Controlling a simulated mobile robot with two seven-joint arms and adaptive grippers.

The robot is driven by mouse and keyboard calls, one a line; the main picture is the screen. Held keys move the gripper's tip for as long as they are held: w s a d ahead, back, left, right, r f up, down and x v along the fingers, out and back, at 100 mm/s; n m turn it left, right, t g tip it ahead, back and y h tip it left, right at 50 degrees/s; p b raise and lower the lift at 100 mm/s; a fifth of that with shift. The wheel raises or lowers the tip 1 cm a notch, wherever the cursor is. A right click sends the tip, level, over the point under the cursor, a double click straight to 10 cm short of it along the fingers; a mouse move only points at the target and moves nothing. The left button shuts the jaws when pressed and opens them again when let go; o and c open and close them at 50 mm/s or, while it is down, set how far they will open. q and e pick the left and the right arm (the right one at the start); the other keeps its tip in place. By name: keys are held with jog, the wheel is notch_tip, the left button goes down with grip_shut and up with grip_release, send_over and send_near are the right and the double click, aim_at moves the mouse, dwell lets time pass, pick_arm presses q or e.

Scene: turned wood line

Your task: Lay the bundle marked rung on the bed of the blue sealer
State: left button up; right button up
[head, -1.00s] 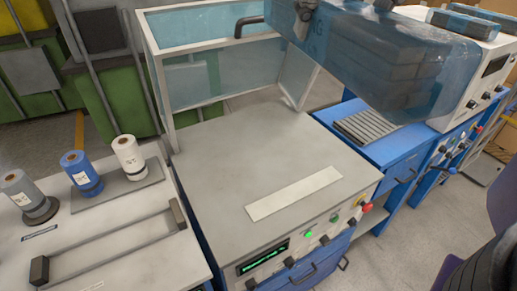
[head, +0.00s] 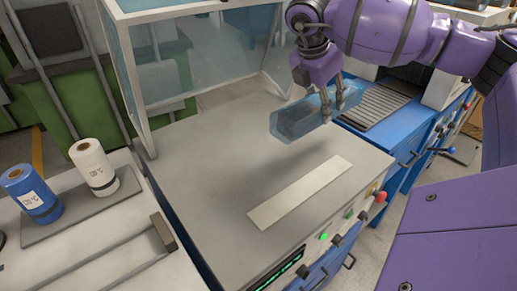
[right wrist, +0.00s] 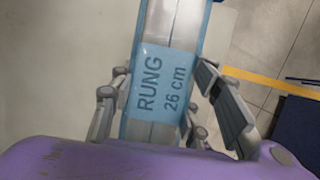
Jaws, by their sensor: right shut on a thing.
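The bundle marked RUNG 26 cm (right wrist: 165,85) is a long block in clear blue wrap, its label readable in the right wrist view. My right gripper (head: 327,108) is shut on the bundle, which also shows in the head view (head: 290,120). The bundle hangs above the back right part of the grey bed (head: 200,165) of a machine with a blue front (head: 325,268). A gap and a shadow show under it. A pale strip (head: 300,192) lies on the bed, nearer the front than the bundle. My left gripper is out of view.
A clear guard with a white frame (head: 185,65) stands at the bed's back. A blue spool (head: 32,195) and a white spool (head: 92,167) stand on the left bench. A blue unit with a slatted top (head: 378,105) is at right. The bed's left part is clear.

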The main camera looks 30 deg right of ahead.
jog(key=shift+w+d+f, duration=0.1)
jog(key=shift+d+f, duration=0.1)
jog(key=shift+f, duration=0.2)
jog(key=w+a+f, duration=0.2)
jog(key=a+f, duration=0.1)
jog(key=w+a+f+p, duration=0.1)
jog(key=w+a+f, duration=0.1)
jog(key=a+f, duration=0.1)
jog(key=w+a+f, duration=0.3)
jog(key=a, duration=0.2)
jog(key=shift+a+f+p, duration=0.1)
jog(key=shift+f+p, duration=0.05)
jog(key=shift+p, duration=0.2)
jog(key=shift+w+a+f, duration=0.1)
jog(key=shift+w+f, duration=0.05)
jog(key=shift+f, duration=1.55)
jog(key=shift+f, duration=0.1)
jog(key=shift+f, duration=0.1)
jog(key=o, duration=1.6)
jog(key=shift+c, duration=0.2)
